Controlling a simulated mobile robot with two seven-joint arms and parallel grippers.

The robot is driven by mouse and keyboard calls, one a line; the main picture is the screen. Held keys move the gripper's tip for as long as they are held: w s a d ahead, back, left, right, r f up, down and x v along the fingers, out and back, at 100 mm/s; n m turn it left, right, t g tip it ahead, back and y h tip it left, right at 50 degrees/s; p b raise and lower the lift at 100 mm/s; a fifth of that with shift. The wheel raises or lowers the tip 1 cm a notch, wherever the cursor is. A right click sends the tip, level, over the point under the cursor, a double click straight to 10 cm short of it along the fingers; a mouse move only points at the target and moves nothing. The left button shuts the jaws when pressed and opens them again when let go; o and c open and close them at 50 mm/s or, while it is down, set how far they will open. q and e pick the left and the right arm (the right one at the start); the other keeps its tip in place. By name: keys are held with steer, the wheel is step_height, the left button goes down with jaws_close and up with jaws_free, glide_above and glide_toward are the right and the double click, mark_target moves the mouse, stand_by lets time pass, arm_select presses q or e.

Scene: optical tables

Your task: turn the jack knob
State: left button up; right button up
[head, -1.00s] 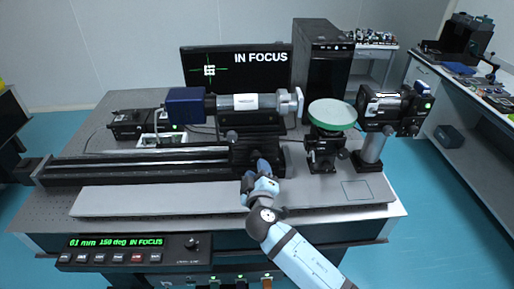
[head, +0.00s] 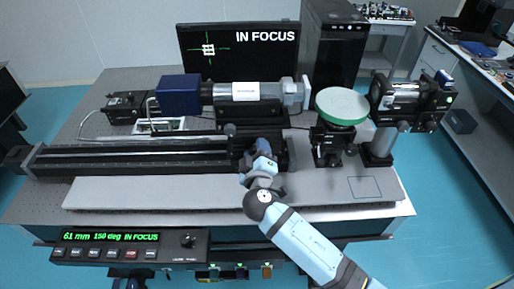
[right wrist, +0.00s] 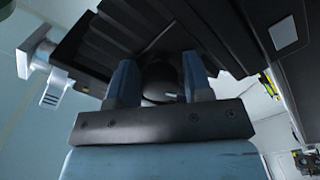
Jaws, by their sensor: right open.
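My right gripper (head: 264,146) reaches the front of the black carriage (head: 282,155) on the long rail. In the right wrist view its two blue fingers (right wrist: 160,78) are open on either side of a dark round knob (right wrist: 160,82). Dark shadow hides whether they touch it. The black jack (head: 326,146) stands to the right of the gripper, with a round green plate (head: 342,105) on top and a small dark knob (head: 352,150) at its lower right. My left gripper is not in view.
A camera tube (head: 255,93) lies above the rail. The monitor (head: 237,50) reads IN FOCUS. The front control box (head: 130,247) shows 61 mm, 150 deg, IN FOCUS. A black optical mount (head: 410,100) stands right of the jack. The grey board (head: 150,195) in front is mostly clear.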

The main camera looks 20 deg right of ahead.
steer(key=c, duration=0.6)
steer(key=shift+n, duration=0.6)
steer(key=shift+c, duration=0.2)
steer(key=o, duration=0.6)
steer(key=shift+o, duration=0.2)
steer(key=shift+s, duration=0.1)
